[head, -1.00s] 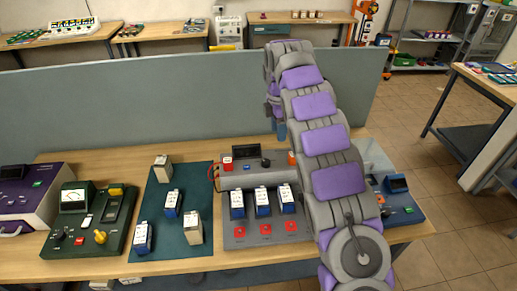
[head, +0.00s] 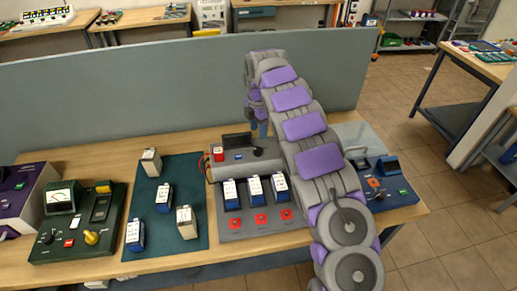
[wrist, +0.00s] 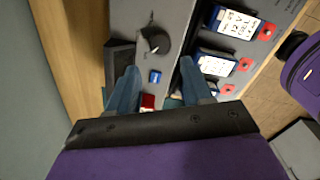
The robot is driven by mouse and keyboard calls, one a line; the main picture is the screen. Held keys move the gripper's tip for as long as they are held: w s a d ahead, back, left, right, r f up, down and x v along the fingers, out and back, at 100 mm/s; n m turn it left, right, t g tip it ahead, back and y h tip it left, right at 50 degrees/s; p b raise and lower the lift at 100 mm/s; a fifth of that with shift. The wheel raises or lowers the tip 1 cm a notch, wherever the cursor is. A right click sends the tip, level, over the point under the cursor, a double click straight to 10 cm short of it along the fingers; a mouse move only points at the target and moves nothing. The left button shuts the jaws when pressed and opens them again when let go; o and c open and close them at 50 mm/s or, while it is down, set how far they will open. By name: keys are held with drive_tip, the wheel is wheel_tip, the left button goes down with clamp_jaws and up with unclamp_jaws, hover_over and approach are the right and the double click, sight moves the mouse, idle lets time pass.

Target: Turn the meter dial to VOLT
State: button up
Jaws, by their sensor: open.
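A grey unit (head: 225,172) with a dark display (head: 237,140) stands mid-table. The wrist view shows its round black dial (wrist: 154,42) with a white pointer mark; no dial lettering is legible. In the head view my gripper (head: 258,128) is partly hidden by my arm. A green unit (head: 75,245) at left has a needle gauge (head: 60,197) and a yellow knob (head: 92,238).
Several blue-and-white batteries stand in the grey unit and on a dark green mat (head: 178,240). A blue unit (head: 392,192) stands right of my arm. A grey partition (head: 130,97) rises behind the table (head: 410,212).

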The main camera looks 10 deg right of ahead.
sight(258, 149)
wheel_tip(258, 149, down, 10)
drive_tip(key=shift+r+b, duration=0.15)
drive_tip(key=shift+b, duration=0.55)
drive_tip(key=shift+a, duration=0.1)
drive_tip(key=shift+a, duration=0.1)
drive_tip(key=shift+c, duration=0.6)
drive_tip(key=c, duration=0.7)
drive_tip(key=shift+o, duration=0.2)
